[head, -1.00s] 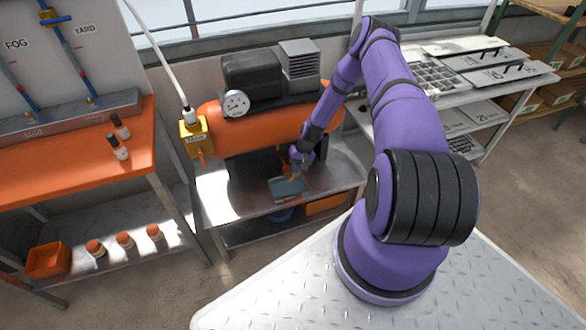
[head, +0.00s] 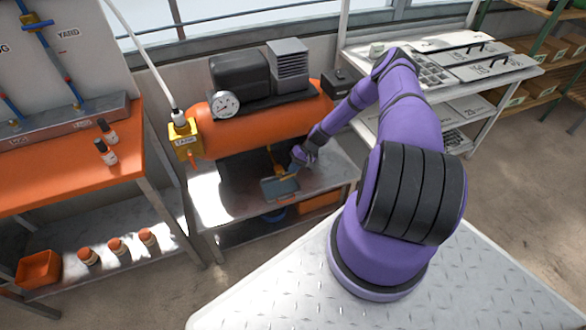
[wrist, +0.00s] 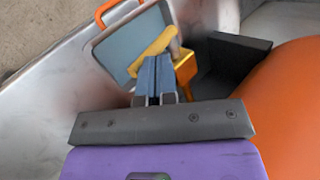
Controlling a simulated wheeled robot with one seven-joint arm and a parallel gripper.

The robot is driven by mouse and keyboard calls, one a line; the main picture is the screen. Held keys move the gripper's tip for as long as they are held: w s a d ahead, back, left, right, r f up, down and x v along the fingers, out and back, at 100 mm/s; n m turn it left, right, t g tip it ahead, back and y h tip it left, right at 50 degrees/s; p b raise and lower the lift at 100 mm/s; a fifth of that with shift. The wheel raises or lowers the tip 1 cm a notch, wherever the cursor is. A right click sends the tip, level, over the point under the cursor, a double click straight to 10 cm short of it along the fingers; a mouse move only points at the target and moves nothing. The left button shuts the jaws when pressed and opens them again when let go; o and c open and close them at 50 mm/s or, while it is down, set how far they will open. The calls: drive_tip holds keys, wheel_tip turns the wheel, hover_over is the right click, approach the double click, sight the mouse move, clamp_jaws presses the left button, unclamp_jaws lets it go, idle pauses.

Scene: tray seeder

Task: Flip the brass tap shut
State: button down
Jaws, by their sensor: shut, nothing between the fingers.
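The brass tap (head: 276,157) hangs under the front of the orange tank, small and partly hidden by my gripper in the head view. In the wrist view its yellow body (wrist: 185,66) and lever (wrist: 153,52) show, the lever slanting across the pan's opening. My gripper (head: 295,163) is beside the tap on its right in the head view. In the wrist view my gripper (wrist: 154,62) is shut and empty, its fingertips close against the lever. I cannot tell whether they touch it.
A blue-grey pan (head: 279,190) with an orange handle (wrist: 107,9) lies below the tap on the metal shelf (head: 215,205). The orange tank (head: 320,107) is close to my gripper. A yellow box (head: 184,141) with a hose is at the tank's left end.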

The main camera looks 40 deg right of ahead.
drive_tip(key=shift+a, duration=0.1)
drive_tip(key=shift+w+a+f, duration=0.2)
drive_tip(key=shift+a+f, duration=0.15)
drive_tip(key=shift+a, duration=0.25)
drive_tip(key=shift+w+r, duration=0.2)
drive_tip(key=shift+r, duration=0.3)
drive_tip(key=v, duration=1.1)
drive_tip(key=shift+d, duration=0.3)
drive_tip(key=shift+w, duration=0.1)
